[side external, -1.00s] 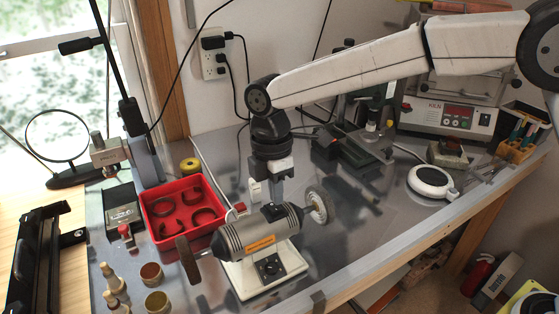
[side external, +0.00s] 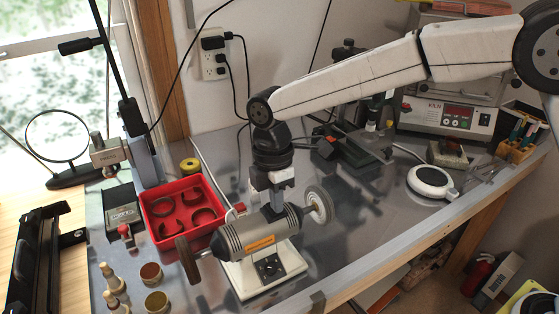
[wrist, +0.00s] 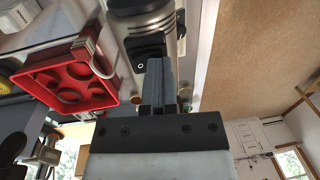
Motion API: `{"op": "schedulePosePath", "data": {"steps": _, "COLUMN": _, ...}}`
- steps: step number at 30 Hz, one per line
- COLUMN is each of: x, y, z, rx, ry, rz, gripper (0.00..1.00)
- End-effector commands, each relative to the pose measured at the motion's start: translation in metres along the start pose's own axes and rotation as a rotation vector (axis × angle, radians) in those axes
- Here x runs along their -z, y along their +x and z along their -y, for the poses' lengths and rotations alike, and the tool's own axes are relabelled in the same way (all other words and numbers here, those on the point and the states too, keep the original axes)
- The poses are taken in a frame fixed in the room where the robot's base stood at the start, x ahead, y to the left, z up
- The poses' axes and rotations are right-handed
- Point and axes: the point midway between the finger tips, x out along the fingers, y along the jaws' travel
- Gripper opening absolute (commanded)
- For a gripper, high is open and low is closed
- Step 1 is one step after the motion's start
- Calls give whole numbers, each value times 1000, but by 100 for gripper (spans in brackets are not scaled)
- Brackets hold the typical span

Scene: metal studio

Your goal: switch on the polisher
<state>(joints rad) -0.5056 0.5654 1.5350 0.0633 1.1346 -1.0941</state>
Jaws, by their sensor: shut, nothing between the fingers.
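The polisher (side external: 252,240) is a grey motor with an orange label on a pale base, with a dark wheel (side external: 188,260) at its left end and a pale wheel (side external: 319,206) at its right end. A black dial panel (side external: 270,267) shows on the front of the base. My gripper (side external: 277,208) points down at the motor's far side in the side view; its tips are partly hidden there. In the wrist view my shut, empty fingers (wrist: 158,64) reach over a black switch (wrist: 143,50) marked with a white circle. I cannot tell whether they touch it.
A red tray (side external: 166,232) with dark curved pieces lies left of the polisher. Small jars (side external: 152,272) and wooden pegs stand at the front left. A round white device (side external: 430,181) and a kiln (side external: 448,117) are at the right. The bench between is mostly clear.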

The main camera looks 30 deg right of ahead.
Motion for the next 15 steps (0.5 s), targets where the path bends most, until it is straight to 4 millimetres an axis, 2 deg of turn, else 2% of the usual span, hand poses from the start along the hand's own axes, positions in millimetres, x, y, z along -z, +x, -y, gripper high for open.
{"op": "schedulePosePath", "data": {"steps": 1, "x": 0, "y": 11, "z": 4, "rx": 24, "ry": -1, "rz": 9, "gripper": 0}}
{"op": "schedulePosePath", "data": {"steps": 15, "x": -1, "y": 6, "z": -10, "rx": 17, "ry": 0, "rz": 7, "gripper": 0}}
